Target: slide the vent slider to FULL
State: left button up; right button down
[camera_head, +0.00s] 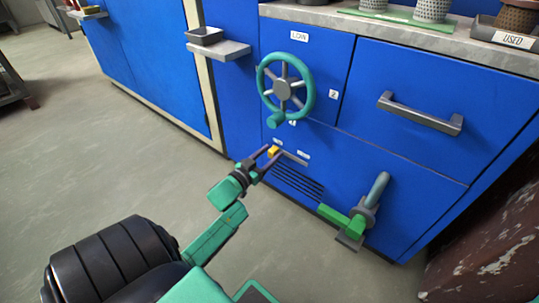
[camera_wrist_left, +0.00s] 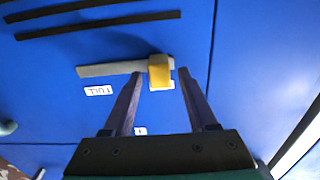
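The vent slider's yellow knob (camera_head: 273,151) sits at the left end of its grey track (camera_head: 294,159) on the blue front panel, above black vent slots. In the left wrist view the knob (camera_wrist_left: 160,72) is at the right end of the track (camera_wrist_left: 105,69). A white label (camera_wrist_left: 98,90), upside down and seemingly FULL, lies by the track's other end. My left gripper (camera_head: 271,153) is open, its fingers on either side of the knob, with small gaps visible in the wrist view. Whether a finger touches it I cannot tell. My right gripper is out of view.
A teal handwheel (camera_head: 283,89) is above the slider. A grey lever (camera_head: 377,189) with a green bar (camera_head: 340,217) sticks out to the lower right. A drawer handle (camera_head: 420,113) is at upper right, and a small shelf (camera_head: 218,50) at upper left. The floor left is clear.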

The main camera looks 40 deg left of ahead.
pick_arm(q)
grip_shut()
dwell(1.2)
